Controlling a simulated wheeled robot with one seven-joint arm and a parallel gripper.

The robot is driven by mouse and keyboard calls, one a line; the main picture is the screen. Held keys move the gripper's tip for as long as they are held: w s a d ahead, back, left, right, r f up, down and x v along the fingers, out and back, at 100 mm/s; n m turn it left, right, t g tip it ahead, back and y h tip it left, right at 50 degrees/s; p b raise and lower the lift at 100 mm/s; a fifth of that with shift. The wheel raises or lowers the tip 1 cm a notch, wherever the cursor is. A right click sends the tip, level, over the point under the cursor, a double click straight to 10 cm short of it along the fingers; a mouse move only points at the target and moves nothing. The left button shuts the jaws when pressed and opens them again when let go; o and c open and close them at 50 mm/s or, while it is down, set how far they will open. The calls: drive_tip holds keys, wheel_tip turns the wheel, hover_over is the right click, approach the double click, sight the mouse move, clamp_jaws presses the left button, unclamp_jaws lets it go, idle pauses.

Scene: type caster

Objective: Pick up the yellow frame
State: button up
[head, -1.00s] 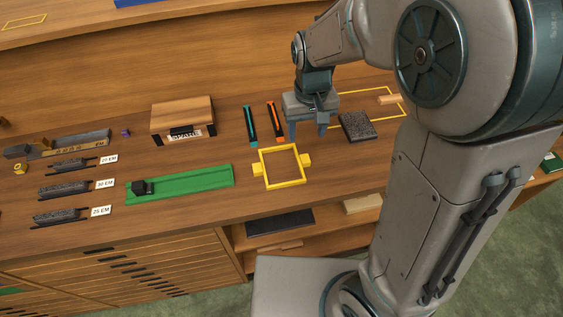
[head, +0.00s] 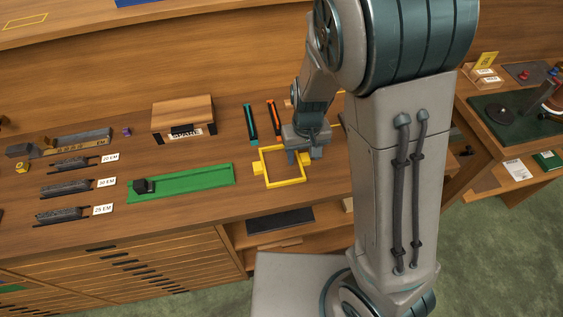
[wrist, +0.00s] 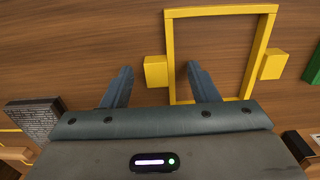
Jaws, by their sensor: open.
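The yellow frame (head: 286,183) is a flat square outline with a small block tab on two opposite sides. It lies on the wooden bench top. My gripper (head: 304,158) is open over its right side in the head view and covers the tab there. In the wrist view, the yellow frame (wrist: 170,40) has its left side and left tab lined up between the fingertips of my gripper (wrist: 160,78). One finger overlaps the frame's opening and the other is outside. Nothing is held. Whether the fingers touch the bench is unclear.
A green tray (head: 200,182) with a black block lies left of the frame. Teal (head: 250,123) and orange (head: 275,120) strips lie behind it. A wooden box (head: 183,115) stands back left. A dark speckled slab (wrist: 33,118) is beside my gripper in the wrist view.

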drive_tip(key=shift+c, duration=0.3)
drive_tip(key=c, duration=1.1)
drive_tip(key=shift+r, duration=0.1)
